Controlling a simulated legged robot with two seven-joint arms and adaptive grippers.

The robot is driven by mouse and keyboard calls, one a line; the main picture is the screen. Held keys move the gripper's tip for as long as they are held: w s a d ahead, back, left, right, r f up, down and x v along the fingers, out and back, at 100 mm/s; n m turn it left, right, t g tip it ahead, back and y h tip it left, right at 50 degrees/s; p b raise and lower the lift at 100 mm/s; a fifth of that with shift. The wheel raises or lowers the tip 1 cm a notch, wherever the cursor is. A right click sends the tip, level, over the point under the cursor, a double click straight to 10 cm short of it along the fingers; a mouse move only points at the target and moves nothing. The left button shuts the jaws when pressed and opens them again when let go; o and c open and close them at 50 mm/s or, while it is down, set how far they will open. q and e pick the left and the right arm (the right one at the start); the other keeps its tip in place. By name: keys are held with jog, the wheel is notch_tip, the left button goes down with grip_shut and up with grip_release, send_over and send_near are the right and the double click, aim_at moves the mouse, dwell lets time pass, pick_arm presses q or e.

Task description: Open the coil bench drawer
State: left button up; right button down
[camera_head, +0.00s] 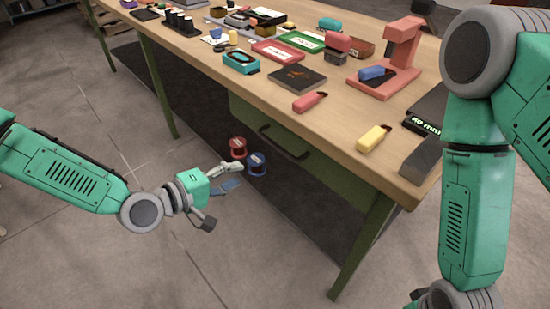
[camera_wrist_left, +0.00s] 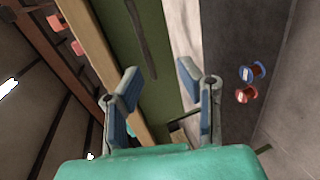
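The coil bench (camera_head: 190,70) has a wooden top and green legs. Its green drawer front (camera_head: 325,168) sits under the near edge of the top and looks shut, with a dark bar handle (camera_head: 284,142) across it. In the left wrist view the green drawer front (camera_wrist_left: 160,85) runs past my fingers, with the dark handle (camera_wrist_left: 141,40) ahead of them. My left gripper (camera_head: 235,175) is left of the drawer and apart from the handle. Its fingers are spread and empty, as the left wrist view shows (camera_wrist_left: 160,78). My right arm shows at the right; its gripper is out of view.
A red spool (camera_head: 238,147) and a blue spool (camera_head: 257,163) are below the bench. The top holds a red stapler-like stand (camera_head: 398,55), a yellow block (camera_head: 373,138), a red block (camera_head: 310,101) and trays. The floor (camera_head: 120,250) in front is clear.

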aim_at(275, 143)
pick_arm(q)
jog(key=shift+n+t, duration=0.3)
jog(key=x, duration=0.4)
jog(key=w+r+b+x, duration=0.1)
jog(key=x, duration=0.4)
jog(key=r+b+x, duration=0.1)
jog(key=x, duration=0.4)
jog(key=shift+w+a+r, duration=0.1)
jog(key=shift+w+r, duration=0.05)
jog(key=shift+w, duration=0.3)
grip_shut()
